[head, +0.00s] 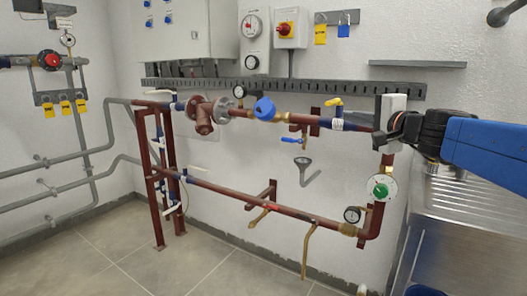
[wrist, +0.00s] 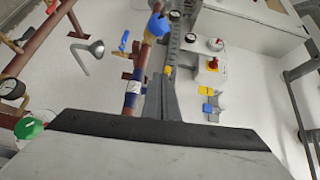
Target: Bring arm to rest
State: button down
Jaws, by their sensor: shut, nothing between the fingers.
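My gripper (head: 380,142) is at the right in the head view, at the end of my blue and black arm. It is shut and empty. Its tip overlaps the right end of the upper red-brown pipe (head: 362,126) in the picture; I cannot tell whether they touch. The labelled pipe (wrist: 133,88) shows just beyond the bar.
A green round handwheel (head: 382,188) and a pressure gauge (head: 352,214) sit below my gripper. A blue valve (head: 264,108) is on the upper pipe. A steel sink unit (head: 465,205) stands at the right below my arm. Floor (head: 215,265) at the front is clear.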

jog(key=s+a+f+n+g+y, duration=0.1)
jog(key=s+a+f+n+g, duration=0.3)
jog(key=s+f, duration=0.4)
jog(key=s+a+f+n+g, duration=0.3)
jog(key=s+a+f+n, duration=0.25)
jog(key=f, duration=0.55)
jog(key=s+d+f+n+g+h, duration=0.2)
jog(key=s+d+f+h, duration=0.1)
jog(key=s+f, duration=0.4)
jog(key=s+d+f+n+g+h, duration=0.2)
jog(key=s+d+f, duration=0.3)
jog(key=s+f, duration=0.3)
jog(key=shift+s+d+f+n+g+h, duration=0.3)
jog(key=shift+f+n+g+h, duration=0.1)
jog(key=shift+f+g, duration=0.2)
